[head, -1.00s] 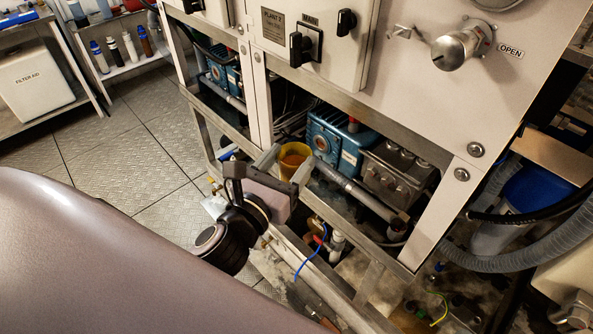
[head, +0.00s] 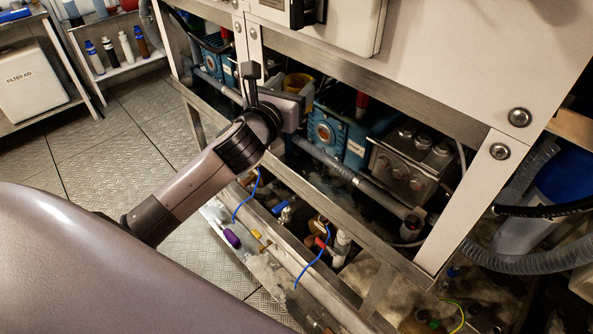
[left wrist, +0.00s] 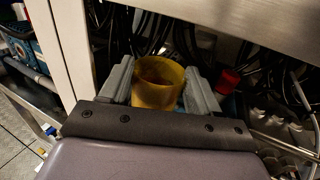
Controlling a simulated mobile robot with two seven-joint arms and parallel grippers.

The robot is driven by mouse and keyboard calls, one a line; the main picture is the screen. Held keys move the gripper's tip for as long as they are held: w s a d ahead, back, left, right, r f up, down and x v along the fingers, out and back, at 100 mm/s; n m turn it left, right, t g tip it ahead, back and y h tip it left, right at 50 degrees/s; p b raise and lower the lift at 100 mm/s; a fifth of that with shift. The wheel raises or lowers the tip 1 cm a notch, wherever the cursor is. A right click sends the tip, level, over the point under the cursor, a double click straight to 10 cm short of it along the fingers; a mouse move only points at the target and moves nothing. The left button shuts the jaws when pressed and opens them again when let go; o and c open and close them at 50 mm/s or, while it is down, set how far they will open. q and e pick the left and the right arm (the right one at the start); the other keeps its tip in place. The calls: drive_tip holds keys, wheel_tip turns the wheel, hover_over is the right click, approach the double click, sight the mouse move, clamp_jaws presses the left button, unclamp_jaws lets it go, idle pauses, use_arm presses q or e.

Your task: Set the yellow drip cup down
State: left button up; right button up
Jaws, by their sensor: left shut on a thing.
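The yellow drip cup (left wrist: 158,84) sits between the two grey fingers of my left gripper (left wrist: 160,88) in the left wrist view. It is open at the top and looks brownish inside. In the head view only part of the yellow cup (head: 297,82) shows beyond my left gripper (head: 282,92), inside the lower opening of the machine frame. My left gripper is shut on the cup. The underside of the cup is hidden, so I cannot tell whether it touches anything below. My right gripper is not in view.
A blue pump (head: 340,130) and a grey metal block with fittings (head: 410,160) stand right of the cup. A metal rail (head: 390,85) crosses above the opening, and a white post (head: 475,195) stands at right. A grey pipe (head: 345,172) runs along the front.

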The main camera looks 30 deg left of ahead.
use_arm(q)
drive_tip(key=shift+f+b, duration=3.9)
drive_tip(key=shift+f, duration=5.7)
drive_tip(key=shift+f, duration=0.2)
drive_tip(key=o, duration=1.1)
drive_tip(key=shift+o, duration=0.2)
drive_tip(key=shift+r, duration=0.1)
